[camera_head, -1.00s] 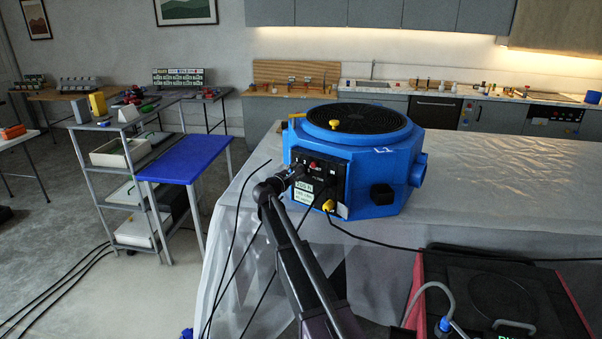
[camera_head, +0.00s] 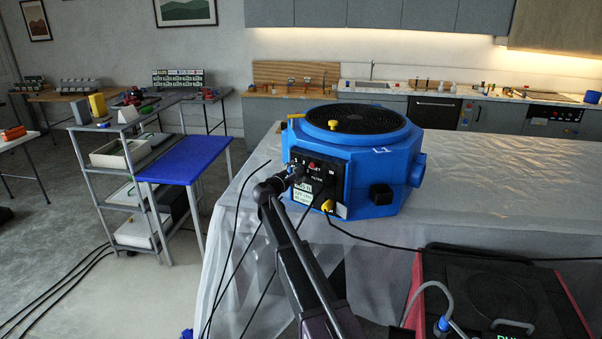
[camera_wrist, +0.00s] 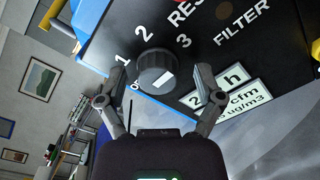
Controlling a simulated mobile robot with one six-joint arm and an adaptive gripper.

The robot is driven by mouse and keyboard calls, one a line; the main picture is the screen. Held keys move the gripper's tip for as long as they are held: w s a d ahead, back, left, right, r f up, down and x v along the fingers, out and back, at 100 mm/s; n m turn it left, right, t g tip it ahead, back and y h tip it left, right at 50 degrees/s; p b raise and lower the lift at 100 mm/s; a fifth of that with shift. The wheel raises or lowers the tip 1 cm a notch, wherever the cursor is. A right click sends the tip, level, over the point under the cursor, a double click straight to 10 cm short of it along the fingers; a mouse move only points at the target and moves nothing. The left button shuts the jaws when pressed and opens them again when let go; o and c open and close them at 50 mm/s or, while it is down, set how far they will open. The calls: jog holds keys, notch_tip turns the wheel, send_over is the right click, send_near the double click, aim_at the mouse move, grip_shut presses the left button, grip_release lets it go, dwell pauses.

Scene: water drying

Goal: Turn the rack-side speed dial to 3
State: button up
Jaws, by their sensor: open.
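The speed dial (camera_wrist: 155,72) is a round dark knob with a white line on its face, on the black panel (camera_wrist: 240,60) of a blue unit. My gripper (camera_wrist: 161,76) is open, one finger on the left of the knob and one on the right, with visible gaps; I cannot tell whether either touches. In the head view, the blue unit (camera_head: 400,165) stands on the covered table and my gripper (camera_head: 294,178) is at its panel, hiding the dial.
The covered table (camera_head: 500,185) is clear to the right of the unit. A black cable (camera_head: 375,243) runs right from the panel. A grey rack (camera_head: 88,185) and a blue-topped stand (camera_head: 188,158) are on the left. A red-sided black case (camera_head: 500,290) is at lower right.

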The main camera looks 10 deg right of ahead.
jog(key=v, duration=1.2)
dwell(0.4)
